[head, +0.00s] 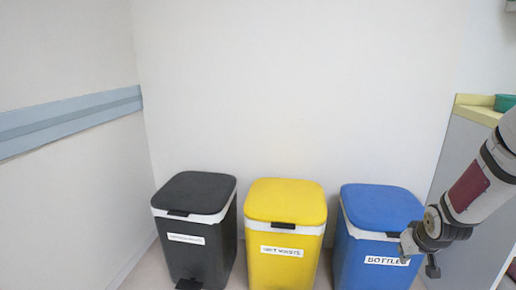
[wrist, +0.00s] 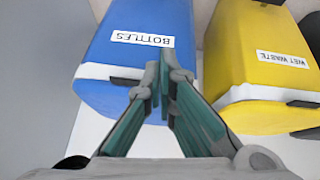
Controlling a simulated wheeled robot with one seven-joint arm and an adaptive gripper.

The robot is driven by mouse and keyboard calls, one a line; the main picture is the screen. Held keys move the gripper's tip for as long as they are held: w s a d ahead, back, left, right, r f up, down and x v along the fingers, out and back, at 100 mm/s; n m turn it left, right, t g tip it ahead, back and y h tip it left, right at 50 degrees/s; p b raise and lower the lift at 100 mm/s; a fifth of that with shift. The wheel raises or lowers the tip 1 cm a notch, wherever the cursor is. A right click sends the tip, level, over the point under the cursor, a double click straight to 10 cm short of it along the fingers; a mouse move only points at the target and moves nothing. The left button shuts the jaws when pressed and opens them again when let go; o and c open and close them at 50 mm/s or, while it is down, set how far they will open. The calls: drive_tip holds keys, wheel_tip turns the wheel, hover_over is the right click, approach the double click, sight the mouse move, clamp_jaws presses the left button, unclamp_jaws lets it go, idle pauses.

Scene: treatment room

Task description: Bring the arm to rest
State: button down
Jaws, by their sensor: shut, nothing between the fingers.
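My gripper shows at the lower centre of the wrist view (wrist: 164,88), its two fingers together at the tips with nothing between them. In the head view my gripper (head: 408,245) is at the lower right, at the end of my arm, in front of the right part of the blue bin (head: 375,260). The blue bin is labelled "BOTTLES" and its lid is down. It also shows in the wrist view (wrist: 150,20), behind the fingertips. I cannot tell whether the gripper touches it.
A yellow bin (head: 283,262) stands in the middle and a dark grey bin (head: 197,252) at the left, both lids down. A grey cabinet with a yellow-edged top (head: 474,111) is at the right, a green item (head: 505,102) on it. A pale wall (head: 290,90) stands behind.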

drive_tip(key=s+a+r+g, duration=0.2)
drive_tip(key=s+a+r, duration=0.6)
drive_tip(key=r, duration=0.3)
drive_tip(key=s+a+r+g+y, duration=0.1)
drive_tip(key=s+a+r, duration=0.3)
drive_tip(key=s, duration=0.6)
drive_tip(key=s+a+r+n+g, duration=0.1)
drive_tip(key=s+a+r+g, duration=0.1)
drive_tip(key=s+a, duration=0.6)
drive_tip(key=s+a+r+g+y, duration=0.1)
drive_tip(key=s+a+r, duration=0.2)
drive_tip(key=s, duration=0.9)
wheel_tip(320, 180, up, 39)
drive_tip(key=t+p, duration=0.4)
drive_tip(key=p, duration=3.4)
drive_tip(key=shift+w, duration=0.2)
drive_tip(key=shift+r, duration=0.1)
